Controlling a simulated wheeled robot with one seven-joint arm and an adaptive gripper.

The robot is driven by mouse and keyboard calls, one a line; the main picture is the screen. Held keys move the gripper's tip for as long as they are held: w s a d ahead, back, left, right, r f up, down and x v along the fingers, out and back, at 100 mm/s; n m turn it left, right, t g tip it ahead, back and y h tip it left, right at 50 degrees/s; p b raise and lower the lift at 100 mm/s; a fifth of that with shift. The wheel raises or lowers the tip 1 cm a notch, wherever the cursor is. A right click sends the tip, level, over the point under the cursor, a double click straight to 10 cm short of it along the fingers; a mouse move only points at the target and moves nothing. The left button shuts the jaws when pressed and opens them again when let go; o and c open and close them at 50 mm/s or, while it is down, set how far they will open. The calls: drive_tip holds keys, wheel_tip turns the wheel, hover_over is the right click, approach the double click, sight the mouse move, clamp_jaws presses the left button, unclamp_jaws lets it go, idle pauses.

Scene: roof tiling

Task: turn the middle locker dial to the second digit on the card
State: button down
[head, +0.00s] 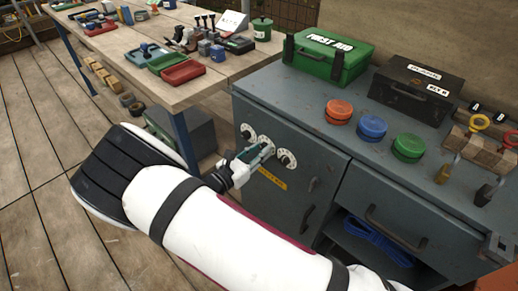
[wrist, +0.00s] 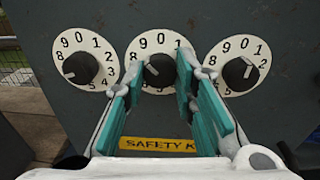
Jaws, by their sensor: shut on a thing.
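The middle dial (wrist: 145,44) is a white disc with black digits and a black knob (wrist: 159,70) on the grey locker door. My gripper (wrist: 160,76) has its teal-padded fingers on either side of that knob, shut on it. The fingers hide part of the dial's lower right; 9, 0 and 1 show along its top. In the head view my gripper (head: 262,153) is at the row of dials. A white card (head: 232,22) stands on the wooden bench; its dark marks are too small to read.
The left dial (wrist: 85,42) and right dial (wrist: 236,45) sit close on both sides of my fingers. A yellow safety label (wrist: 155,144) is below. The locker top (head: 310,103) holds a green first aid box (head: 325,60) and several coloured lids.

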drive_tip(key=n, duration=0.9)
drive_tip(key=n+h, duration=0.1)
drive_tip(key=n, duration=0.8)
drive_tip(key=shift+w+a+f+g+p, duration=0.1)
drive_tip(key=shift+g+p, duration=0.25)
drive_tip(key=shift+g, duration=0.05)
drive_tip(key=shift+n, duration=0.4)
drive_tip(key=c, duration=1.3)
unclamp_jaws()
drive_tip(key=shift+a, duration=0.1)
drive_tip(key=v, duration=1.2)
